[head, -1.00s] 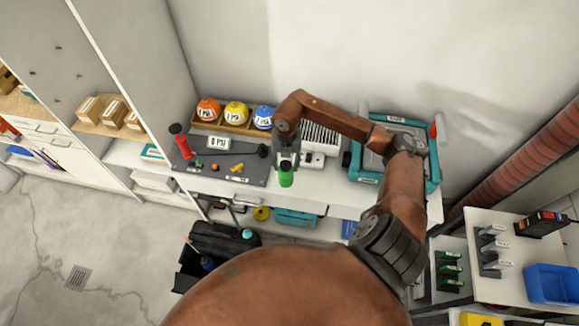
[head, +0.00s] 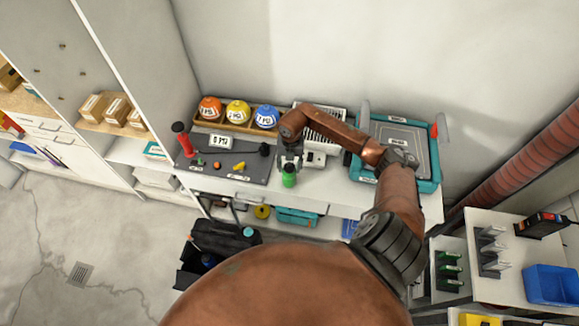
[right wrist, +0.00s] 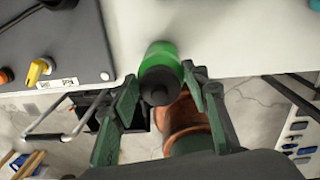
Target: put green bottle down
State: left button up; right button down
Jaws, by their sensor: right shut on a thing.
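My right gripper (head: 288,162) is shut on the green bottle (head: 289,180), near the front edge of the white worktop (head: 330,186). In the right wrist view, the green bottle (right wrist: 164,58) shows with its dark cap towards the camera, between the two fingers of the right gripper (right wrist: 160,84). Its far end is over the pale worktop (right wrist: 225,40). I cannot tell whether its base touches the surface. My left gripper is not in view.
Orange, yellow and blue round containers stand in a wooden tray (head: 239,127) behind. A white slotted rack (head: 322,122) and a teal case (head: 429,182) are to the right.

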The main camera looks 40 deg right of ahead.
jog(key=shift+f, duration=0.15)
jog(key=c, duration=1.1)
grip_release()
jog(key=shift+c, duration=0.2)
notch_tip(320, 180, up, 12)
jog(key=shift+s+d+r+b, duration=0.1)
jog(key=shift+d+r+b, duration=0.1)
jog(key=shift+b, duration=0.25)
